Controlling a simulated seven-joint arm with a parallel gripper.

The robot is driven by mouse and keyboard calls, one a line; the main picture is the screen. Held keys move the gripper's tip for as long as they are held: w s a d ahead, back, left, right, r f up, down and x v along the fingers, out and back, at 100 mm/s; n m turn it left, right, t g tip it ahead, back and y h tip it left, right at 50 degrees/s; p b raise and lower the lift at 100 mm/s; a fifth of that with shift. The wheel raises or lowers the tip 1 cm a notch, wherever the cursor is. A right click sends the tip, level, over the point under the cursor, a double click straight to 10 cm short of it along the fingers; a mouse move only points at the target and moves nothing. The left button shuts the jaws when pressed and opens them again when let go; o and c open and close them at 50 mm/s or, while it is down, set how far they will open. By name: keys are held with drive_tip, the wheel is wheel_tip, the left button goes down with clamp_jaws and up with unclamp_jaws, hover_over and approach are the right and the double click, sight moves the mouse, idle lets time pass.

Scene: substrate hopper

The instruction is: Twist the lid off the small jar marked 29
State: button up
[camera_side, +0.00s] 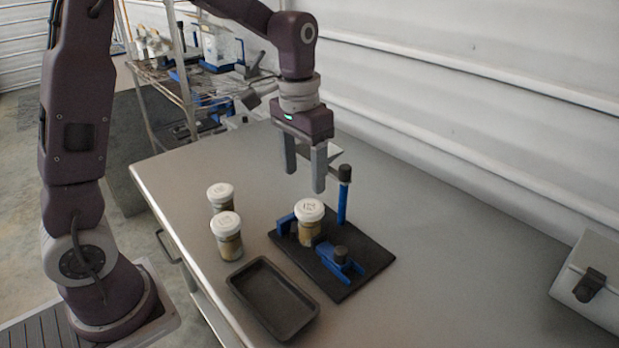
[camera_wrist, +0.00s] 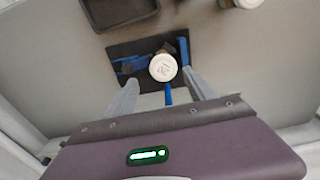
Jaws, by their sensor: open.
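A small jar (camera_side: 308,228) with a white lid (camera_side: 309,209) stands upright on a black base plate (camera_side: 360,258), between blue clamp parts (camera_side: 286,222). Its lid also shows in the wrist view (camera_wrist: 163,67), with a dark mark on top too small to read surely as 29. The lid is on the jar. My gripper (camera_side: 305,181) is open and empty, pointing down above the jar and apart from it. In the wrist view the fingers of my gripper (camera_wrist: 159,82) lie on either side of the lid. Two similar white-lidded jars (camera_side: 221,197) (camera_side: 228,240) stand to the left; their marks are unreadable.
A blue post (camera_side: 343,200) with a black top rises from the plate close behind the jar. A blue clamp with a black knob (camera_side: 341,254) sits in front. An empty dark tray (camera_side: 262,314) lies front left. A grey case (camera_side: 590,275) stands far right.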

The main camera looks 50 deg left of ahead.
sight(310, 207)
drive_tip(key=w+f, duration=0.1)
drive_tip(key=f, duration=0.1)
drive_tip(key=shift+w+a+f+g, duration=0.2)
drive_tip(key=shift+w+f+g, duration=0.1)
drive_tip(key=shift+w+f, duration=0.1)
wheel_tip(310, 207, down, 8)
drive_tip(key=shift+f, duration=0.1)
drive_tip(key=m, duration=0.3)
drive_tip(key=shift+r+m, duration=0.25)
drive_tip(key=shift+m, duration=0.05)
drive_tip(key=m, duration=0.6)
drive_tip(key=shift+a+m, duration=0.1)
drive_tip(key=shift+m, duration=0.2)
drive_tip(key=m, duration=0.6)
drive_tip(key=shift+m, duration=0.4)
drive_tip(key=m, duration=0.6)
drive_tip(key=shift+m, duration=0.3)
drive_tip(key=shift+c, duration=0.4)
drive_tip(key=c, duration=0.7)
